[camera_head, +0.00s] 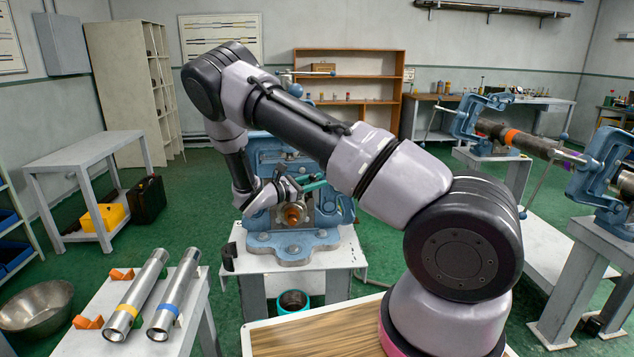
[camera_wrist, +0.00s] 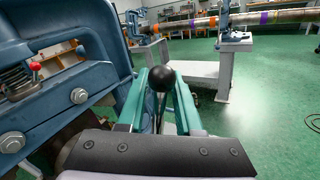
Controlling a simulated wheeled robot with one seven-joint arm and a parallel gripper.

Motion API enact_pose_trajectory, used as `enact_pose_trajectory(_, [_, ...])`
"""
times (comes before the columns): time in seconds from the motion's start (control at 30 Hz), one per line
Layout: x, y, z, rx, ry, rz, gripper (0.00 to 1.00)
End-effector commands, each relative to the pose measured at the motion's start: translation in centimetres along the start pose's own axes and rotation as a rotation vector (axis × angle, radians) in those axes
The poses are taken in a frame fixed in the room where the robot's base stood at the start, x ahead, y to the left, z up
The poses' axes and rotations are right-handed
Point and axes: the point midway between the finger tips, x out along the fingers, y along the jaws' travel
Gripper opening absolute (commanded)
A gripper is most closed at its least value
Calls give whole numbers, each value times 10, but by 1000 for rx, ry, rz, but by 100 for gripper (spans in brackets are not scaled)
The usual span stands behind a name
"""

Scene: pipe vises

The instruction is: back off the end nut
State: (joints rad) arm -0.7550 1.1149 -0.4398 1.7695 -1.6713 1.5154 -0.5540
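A blue vise (camera_head: 293,245) stands on a small grey-white table in the middle of the head view. A metal ring with an orange-brown centre (camera_head: 292,215) faces out low on it; I cannot tell which part is the end nut. My gripper (camera_head: 316,186) is beside the vise's front, its teal fingers pointing right, partly hidden by my arm. In the wrist view, the two teal fingers (camera_wrist: 162,88) stand on either side of a black ball knob (camera_wrist: 159,78) with a thin rod below it. Whether they press on the knob is unclear. Blue vise castings fill the left.
Two metal tubes (camera_head: 137,295) lie on a table at the lower left. A metal bowl (camera_head: 37,305) and a teal-rimmed bucket (camera_head: 292,301) are low down. More blue vises hold a long banded pipe (camera_head: 517,138) at the right. Green floor is open in the wrist view's right.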

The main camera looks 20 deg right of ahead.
Motion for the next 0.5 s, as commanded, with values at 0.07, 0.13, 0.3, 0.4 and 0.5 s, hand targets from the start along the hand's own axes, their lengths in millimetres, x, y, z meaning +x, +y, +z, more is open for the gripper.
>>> enact_pose_trajectory(0.07, [0, 0, 0, 0, 0, 0, 0])
enact_pose_trajectory(0.13, [0, 0, 0, 0, 0, 0, 0])
enact_pose_trajectory(0.3, [0, 0, 0, 1, -1, 0, 0])
enact_pose_trajectory(0.4, [0, 0, 1, 1, -1, -1, 0])
enact_pose_trajectory(0.5, [0, 0, 1, 2, -1, -1, 0])
